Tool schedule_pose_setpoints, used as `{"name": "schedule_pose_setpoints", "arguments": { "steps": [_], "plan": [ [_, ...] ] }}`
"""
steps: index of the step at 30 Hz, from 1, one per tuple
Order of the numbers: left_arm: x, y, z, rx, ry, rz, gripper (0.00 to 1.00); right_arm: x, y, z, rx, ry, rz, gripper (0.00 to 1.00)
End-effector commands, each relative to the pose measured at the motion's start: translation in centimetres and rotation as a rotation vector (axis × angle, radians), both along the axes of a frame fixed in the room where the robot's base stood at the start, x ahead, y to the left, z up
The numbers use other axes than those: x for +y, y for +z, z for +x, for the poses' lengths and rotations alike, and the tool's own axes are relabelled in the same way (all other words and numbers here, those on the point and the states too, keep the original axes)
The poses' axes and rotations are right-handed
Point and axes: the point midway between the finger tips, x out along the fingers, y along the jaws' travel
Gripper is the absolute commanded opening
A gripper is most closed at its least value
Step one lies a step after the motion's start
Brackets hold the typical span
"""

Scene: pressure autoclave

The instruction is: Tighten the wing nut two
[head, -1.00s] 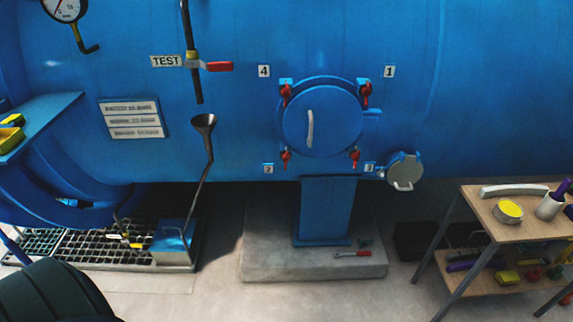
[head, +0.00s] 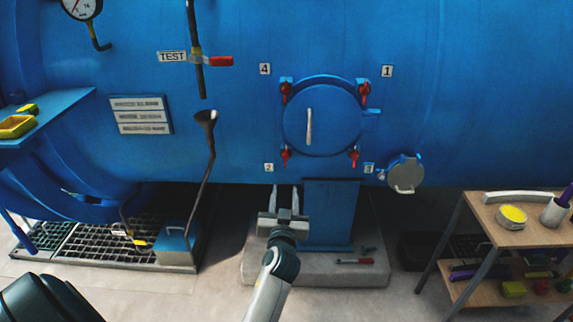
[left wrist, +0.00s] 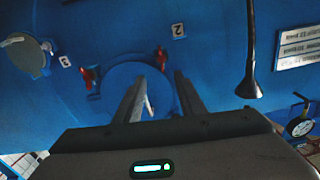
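Wing nut two (head: 286,156) is the red nut at the lower left of the round blue hatch (head: 322,115), beside the label 2 (head: 268,167). In the left wrist view the same red nut (left wrist: 161,58) shows just beyond my fingertips, near the label 2 (left wrist: 178,30). My left gripper (head: 285,188) is open and empty, a little below wing nut two in the head view, fingers pointing toward the hatch. In the left wrist view its two fingers (left wrist: 160,76) stand apart with nothing between them. My right gripper is not in view.
Other red wing nuts (head: 354,158) sit around the hatch. A funnel pipe (head: 206,130) stands to its left and a small round cover (head: 405,173) to its right. A blue pedestal (head: 330,220) is below. A wooden cart (head: 480,200) stands at right.

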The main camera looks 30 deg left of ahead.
Motion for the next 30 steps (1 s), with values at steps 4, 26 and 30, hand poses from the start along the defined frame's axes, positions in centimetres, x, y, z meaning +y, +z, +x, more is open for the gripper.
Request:
{"name": "schedule_pose_setpoints", "arguments": {
  "steps": [4, 26, 30],
  "plan": [
    [0.2, 0.5, -0.1, -0.010, 0.007, 0.000, 0.36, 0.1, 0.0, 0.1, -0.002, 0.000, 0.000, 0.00],
    [2.5, 0.6, 3.8, -0.007, 0.005, 0.003, 0.36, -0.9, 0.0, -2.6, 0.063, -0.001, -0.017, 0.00],
    [3.8, 0.6, 6.0, -0.007, 0.004, 0.003, 0.36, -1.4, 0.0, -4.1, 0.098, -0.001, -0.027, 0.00]
  ]
}}
